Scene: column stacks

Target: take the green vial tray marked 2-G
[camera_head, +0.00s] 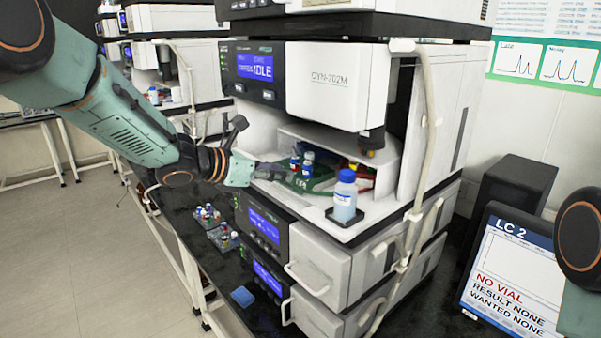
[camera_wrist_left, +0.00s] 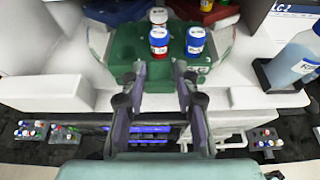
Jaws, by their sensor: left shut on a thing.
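The green vial tray (camera_head: 322,186) sits in the open bay of the upper white instrument. It carries a few capped vials; in the left wrist view the tray (camera_wrist_left: 122,62) shows two blue-capped vials (camera_wrist_left: 159,40) and one white-capped vial (camera_wrist_left: 158,16). A pale mark on its front is too small to read surely. My left gripper (camera_head: 272,172) reaches into the bay from the left. In the left wrist view its fingers (camera_wrist_left: 159,74) are shut on the tray's near edge. My right gripper is out of view.
A blue-capped bottle (camera_head: 345,198) stands in a black holder right of the tray. A red tray (camera_wrist_left: 205,10) lies behind the green one. More vial racks (camera_head: 222,238) stand on the black bench at left. A screen (camera_head: 510,280) reads LC 2, NO VIAL.

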